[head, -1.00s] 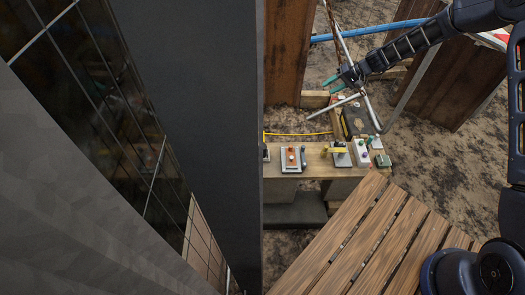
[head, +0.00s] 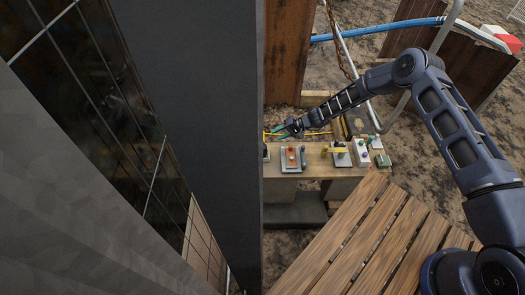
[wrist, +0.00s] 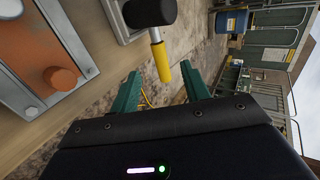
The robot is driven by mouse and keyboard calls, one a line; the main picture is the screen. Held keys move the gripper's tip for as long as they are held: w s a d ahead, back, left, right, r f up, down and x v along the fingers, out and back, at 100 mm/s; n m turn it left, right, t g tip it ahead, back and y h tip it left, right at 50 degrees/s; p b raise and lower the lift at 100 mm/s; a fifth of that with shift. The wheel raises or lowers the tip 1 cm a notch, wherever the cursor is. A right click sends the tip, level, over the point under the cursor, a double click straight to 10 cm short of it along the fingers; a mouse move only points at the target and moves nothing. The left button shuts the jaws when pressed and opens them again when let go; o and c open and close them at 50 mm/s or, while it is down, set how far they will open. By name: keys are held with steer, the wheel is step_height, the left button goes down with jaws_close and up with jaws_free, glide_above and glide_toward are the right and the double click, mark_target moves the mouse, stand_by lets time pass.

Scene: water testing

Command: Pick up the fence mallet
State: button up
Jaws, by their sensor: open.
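The fence mallet, with a black head and a yellow handle (wrist: 162,60), shows at the top of the wrist view. Its head rests on or over a grey plate, and its handle end points toward the gap between my fingers.
The wooden bench (head: 310,171) also bears an orange-fronted device (head: 291,158), seen in the wrist view (wrist: 40,50), and small boxes at right. A slatted wooden table (head: 340,240) stands in front. A tall dark panel (head: 215,120) blocks the left.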

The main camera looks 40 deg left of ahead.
steer(key=x, duration=1)
steer(key=shift+s+f, duration=0.25)
steer(key=shift+f, duration=0.05)
jaws_close()
